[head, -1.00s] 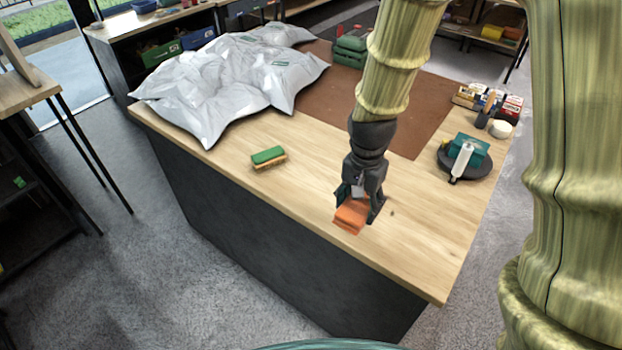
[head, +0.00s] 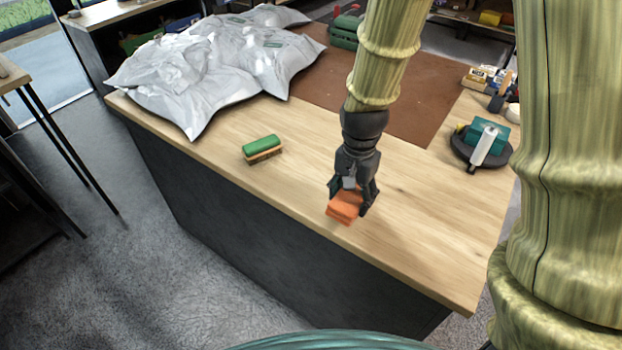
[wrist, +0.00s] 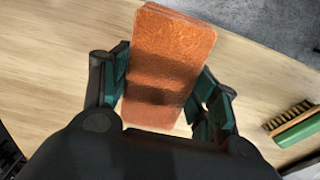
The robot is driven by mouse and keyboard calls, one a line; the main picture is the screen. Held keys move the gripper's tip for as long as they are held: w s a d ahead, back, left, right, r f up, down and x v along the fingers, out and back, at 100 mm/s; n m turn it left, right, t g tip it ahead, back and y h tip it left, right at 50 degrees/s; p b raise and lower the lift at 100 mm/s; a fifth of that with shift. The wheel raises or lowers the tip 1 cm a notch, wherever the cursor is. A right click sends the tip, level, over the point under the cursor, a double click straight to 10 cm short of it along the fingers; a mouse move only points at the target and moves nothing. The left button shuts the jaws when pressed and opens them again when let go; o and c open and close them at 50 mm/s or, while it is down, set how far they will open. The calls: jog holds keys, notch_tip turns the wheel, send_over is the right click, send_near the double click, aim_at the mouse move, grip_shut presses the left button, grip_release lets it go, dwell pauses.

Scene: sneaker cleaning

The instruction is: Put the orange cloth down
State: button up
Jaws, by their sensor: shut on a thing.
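The orange cloth (head: 345,207) is a folded block held in my gripper (head: 351,196) over the front part of the wooden worktop. In the wrist view the cloth (wrist: 165,62) stands between the two fingers of my gripper (wrist: 165,100), which are shut on its sides. The cloth looks low over the wood, but I cannot tell whether its underside touches it.
A green-backed brush (head: 262,149) lies on the worktop (head: 420,235) to the left. White plastic bags (head: 205,70) cover the back left, beside a brown mat (head: 400,100). A round dark stand with a white roller (head: 483,147) is at the right. Wood around the cloth is clear.

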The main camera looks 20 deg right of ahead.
jog(key=p, duration=0.5)
send_over(312, 181)
jog(key=shift+f, duration=0.7)
jog(key=shift+f+p, duration=0.7)
jog(key=shift+f, duration=1.1)
jog(key=shift+f, duration=0.15)
jog(key=o, duration=1.1)
jog(key=shift+r, duration=0.25)
notch_tip(312, 181, up, 12)
jog(key=b, duration=0.4)
jog(key=shift+d+f, duration=0.1)
